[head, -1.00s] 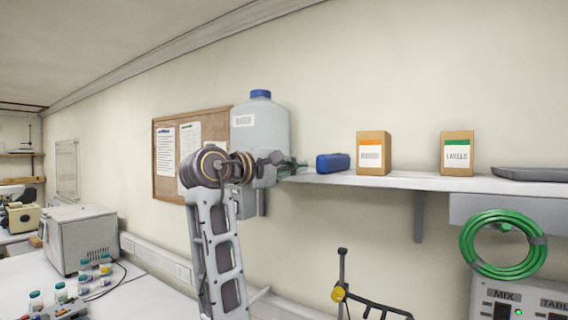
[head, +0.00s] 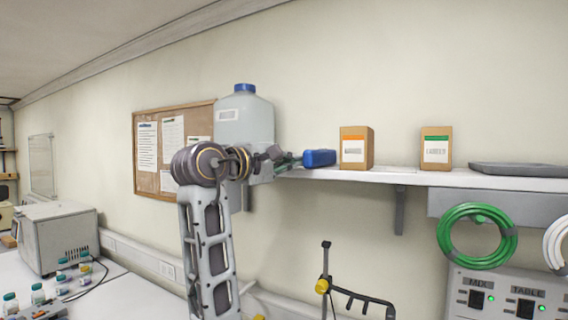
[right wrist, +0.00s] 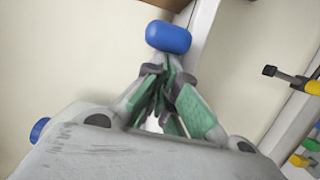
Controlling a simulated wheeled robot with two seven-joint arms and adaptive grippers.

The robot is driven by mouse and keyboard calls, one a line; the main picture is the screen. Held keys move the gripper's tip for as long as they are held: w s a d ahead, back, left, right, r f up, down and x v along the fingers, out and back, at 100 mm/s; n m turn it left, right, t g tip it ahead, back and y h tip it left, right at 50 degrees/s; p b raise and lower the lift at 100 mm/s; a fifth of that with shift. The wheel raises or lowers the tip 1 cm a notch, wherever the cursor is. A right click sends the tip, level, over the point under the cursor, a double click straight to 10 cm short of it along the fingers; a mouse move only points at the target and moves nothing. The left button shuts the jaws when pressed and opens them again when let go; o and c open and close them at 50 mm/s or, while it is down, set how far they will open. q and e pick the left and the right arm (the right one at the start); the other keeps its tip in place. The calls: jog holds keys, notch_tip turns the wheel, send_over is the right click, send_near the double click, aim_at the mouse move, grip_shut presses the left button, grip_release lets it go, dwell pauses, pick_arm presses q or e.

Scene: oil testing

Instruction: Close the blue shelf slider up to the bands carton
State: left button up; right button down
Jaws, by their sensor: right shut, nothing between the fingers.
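The blue slider (head: 320,158) lies on the wall shelf, just left of the bands carton (head: 354,148), a brown box with an orange label. Only a narrow gap shows between them in the head view; its true width I cannot tell. My right gripper (head: 297,161) is shut and empty, with its green-padded fingertips at the slider's left end. In the right wrist view, the blue slider (right wrist: 168,37) lies just beyond the closed fingertips (right wrist: 166,62). Whether they touch it I cannot tell. My left gripper is not in view.
The white shelf (head: 455,178) also carries a labels carton (head: 436,148) and a grey tray (head: 520,169) to the right. A large jug (head: 244,120) with a blue cap stands behind my right arm. A green hose coil (head: 477,236) hangs below the shelf.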

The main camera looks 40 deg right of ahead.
aim_at(302, 161)
jog(key=shift+s+d+b, duration=0.1)
jog(key=shift+s+d, duration=0.15)
jog(key=shift+s, duration=0.35)
jog(key=shift+s+d+b, duration=0.15)
jog(key=shift+s+d, duration=0.1)
jog(key=shift+s, duration=0.4)
jog(key=shift+s+d+b, duration=0.1)
jog(key=shift+s+d, duration=0.15)
jog(key=shift+s, duration=0.35)
jog(key=shift+w+a, duration=0.1)
jog(key=shift+w, duration=0.05)
jog(key=shift+w, duration=0.15)
